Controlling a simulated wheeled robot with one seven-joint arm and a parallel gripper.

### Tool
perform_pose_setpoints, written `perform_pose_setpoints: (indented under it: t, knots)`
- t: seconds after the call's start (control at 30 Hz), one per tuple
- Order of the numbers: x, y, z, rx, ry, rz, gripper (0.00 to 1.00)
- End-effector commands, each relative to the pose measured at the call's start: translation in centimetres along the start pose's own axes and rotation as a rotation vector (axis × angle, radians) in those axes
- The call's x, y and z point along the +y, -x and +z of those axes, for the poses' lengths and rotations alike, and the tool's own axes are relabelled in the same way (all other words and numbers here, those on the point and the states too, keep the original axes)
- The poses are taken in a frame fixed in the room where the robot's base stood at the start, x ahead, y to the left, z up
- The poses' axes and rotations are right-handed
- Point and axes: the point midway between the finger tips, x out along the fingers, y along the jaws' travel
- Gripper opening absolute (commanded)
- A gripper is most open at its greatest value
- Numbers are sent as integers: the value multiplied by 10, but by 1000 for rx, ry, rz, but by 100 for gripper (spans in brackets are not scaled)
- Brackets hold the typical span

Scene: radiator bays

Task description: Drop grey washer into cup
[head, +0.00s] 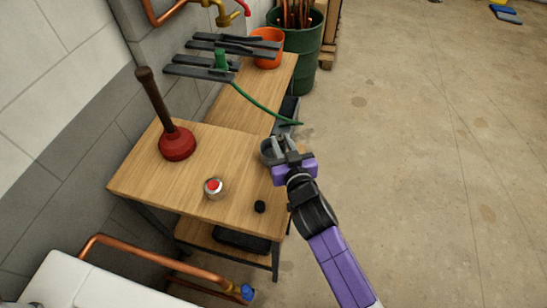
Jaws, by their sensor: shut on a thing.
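A grey, round, open-topped cup (267,148) stands at the right edge of the wooden bench, partly covered by my gripper. My gripper (281,150) is right at the cup, over its right side in this view. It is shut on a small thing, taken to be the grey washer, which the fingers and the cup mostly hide. I cannot tell whether the washer is above the cup's opening or beside it.
The wooden bench (134,179) holds a red plunger (177,144), a small tin with a red top (214,190) and a black knob (260,207). Behind are dark bars (200,72), a green hose (262,109), an orange bucket (268,61) and a green barrel (306,48).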

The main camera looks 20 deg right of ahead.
Motion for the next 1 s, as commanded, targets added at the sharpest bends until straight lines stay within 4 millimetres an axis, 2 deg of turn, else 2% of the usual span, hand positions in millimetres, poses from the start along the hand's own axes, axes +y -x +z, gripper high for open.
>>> perform_pose_setpoints:
  t: [0.03,0.13,0.47,0.5,0.6,1.0]
  knots:
    - [0,-2,11,0,0,0,0]
    - [0,-3,17,0,0,0,0]
    - [0,-4,18,0,0,0,0]
    - [0,-4,18,0,0,0,29]
    - [0,-4,18,0,0,0,49]
    - [0,2,19,1,0,0,49]
